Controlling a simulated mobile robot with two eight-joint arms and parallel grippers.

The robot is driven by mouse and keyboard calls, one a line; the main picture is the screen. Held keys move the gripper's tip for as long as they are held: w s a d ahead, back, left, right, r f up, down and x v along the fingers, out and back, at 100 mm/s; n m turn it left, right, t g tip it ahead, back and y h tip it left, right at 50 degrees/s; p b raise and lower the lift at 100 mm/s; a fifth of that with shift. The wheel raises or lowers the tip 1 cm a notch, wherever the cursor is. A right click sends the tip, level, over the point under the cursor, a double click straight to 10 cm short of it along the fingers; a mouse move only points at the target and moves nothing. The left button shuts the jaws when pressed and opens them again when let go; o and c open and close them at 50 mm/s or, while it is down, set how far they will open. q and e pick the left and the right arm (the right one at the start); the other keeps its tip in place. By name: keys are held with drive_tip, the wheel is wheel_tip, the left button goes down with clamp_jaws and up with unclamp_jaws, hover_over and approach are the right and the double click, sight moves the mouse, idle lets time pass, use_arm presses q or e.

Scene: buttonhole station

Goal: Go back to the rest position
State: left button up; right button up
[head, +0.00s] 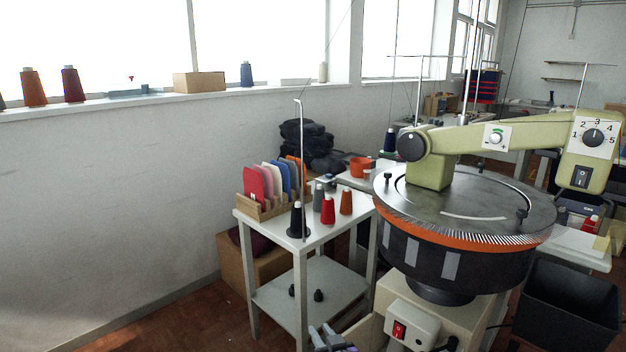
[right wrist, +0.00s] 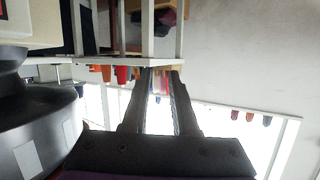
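My right gripper (head: 331,338) shows at the bottom edge of the head view, low in front of the white side table (head: 262,222). Only its end shows there; the rest is cut off. In the right wrist view, which is upside down, its two dark fingers (right wrist: 160,72) stand apart with a bright gap between them. Nothing shows between the fingers. My left gripper is in neither view.
The green-armed machine (head: 440,168) with its round dark drum (head: 450,262) stands on the right. The table carries thread cones and a wooden rack (head: 262,208) of coloured pieces. A black bin (head: 568,305) stands at lower right. Floor (head: 170,315) at left is clear.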

drive_tip(key=s+d+f+m+g+h, duration=0.1)
drive_tip(key=s+d+f+g, duration=0.3)
drive_tip(key=s, duration=0.8)
drive_tip(key=s+d+f+m+g+h, duration=0.15)
drive_tip(key=s+d+f, duration=0.25)
drive_tip(key=s+d, duration=0.55)
drive_tip(key=s+d+f+g+h, duration=0.2)
drive_tip(key=s+d+f+g, duration=0.15)
drive_tip(key=s, duration=1.15)
use_arm(q)
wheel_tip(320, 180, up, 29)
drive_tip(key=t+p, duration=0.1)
drive_tip(key=p, duration=2.5)
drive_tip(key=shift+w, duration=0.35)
use_arm(e)
wheel_tip(320, 180, up, 29)
drive_tip(key=w+a, duration=0.1)
drive_tip(key=shift+w+f+t, duration=0.2)
drive_tip(key=shift+t, duration=0.1)
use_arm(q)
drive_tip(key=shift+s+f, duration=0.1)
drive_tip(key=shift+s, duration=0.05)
use_arm(e)
drive_tip(key=shift+s+a, duration=0.1)
drive_tip(key=shift+s, duration=0.05)
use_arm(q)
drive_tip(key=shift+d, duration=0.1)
